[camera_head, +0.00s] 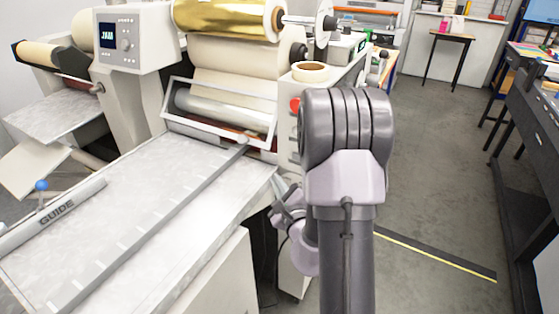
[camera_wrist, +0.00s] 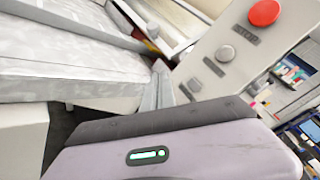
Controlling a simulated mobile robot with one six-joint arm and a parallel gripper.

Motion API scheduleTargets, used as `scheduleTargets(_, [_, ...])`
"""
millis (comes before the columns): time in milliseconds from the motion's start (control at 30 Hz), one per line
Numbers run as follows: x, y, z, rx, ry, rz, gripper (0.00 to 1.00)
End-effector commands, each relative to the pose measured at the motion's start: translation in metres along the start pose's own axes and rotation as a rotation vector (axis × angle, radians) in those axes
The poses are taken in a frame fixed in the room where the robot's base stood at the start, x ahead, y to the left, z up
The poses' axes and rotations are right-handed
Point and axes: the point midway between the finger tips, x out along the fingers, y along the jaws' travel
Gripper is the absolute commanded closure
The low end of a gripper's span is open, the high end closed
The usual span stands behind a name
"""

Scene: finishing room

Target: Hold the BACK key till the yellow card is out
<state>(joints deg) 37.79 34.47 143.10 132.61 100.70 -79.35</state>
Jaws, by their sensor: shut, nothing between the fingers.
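The laminator's side panel shows in the wrist view with a red STOP button (camera_wrist: 264,12) and grey keys below it, an upper key (camera_wrist: 225,53) and a lower key (camera_wrist: 195,85). I cannot read which is BACK. My gripper (camera_wrist: 165,86) is shut and empty, its fingers close to the lower key; I cannot tell whether they touch. In the head view my gripper (camera_head: 285,200) is low beside the panel, partly behind my arm. A small yellowish patch (camera_wrist: 152,45) shows at the roller opening; I cannot tell whether it is the card. The display (camera_head: 107,36) reads JAM.
The feed table (camera_head: 130,200) with its GUIDE bar (camera_head: 55,207) lies left of my arm. A clear guard (camera_head: 215,112) covers the rollers. A tape roll (camera_head: 310,71) sits on top of the side housing. The floor (camera_head: 430,180) to the right is open.

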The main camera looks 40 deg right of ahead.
Motion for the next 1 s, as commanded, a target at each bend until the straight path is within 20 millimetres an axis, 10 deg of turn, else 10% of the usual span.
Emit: scheduleTargets(1000, [0.057, -0.043, -0.042, -0.001, 0.003, -0.004, 1.00])
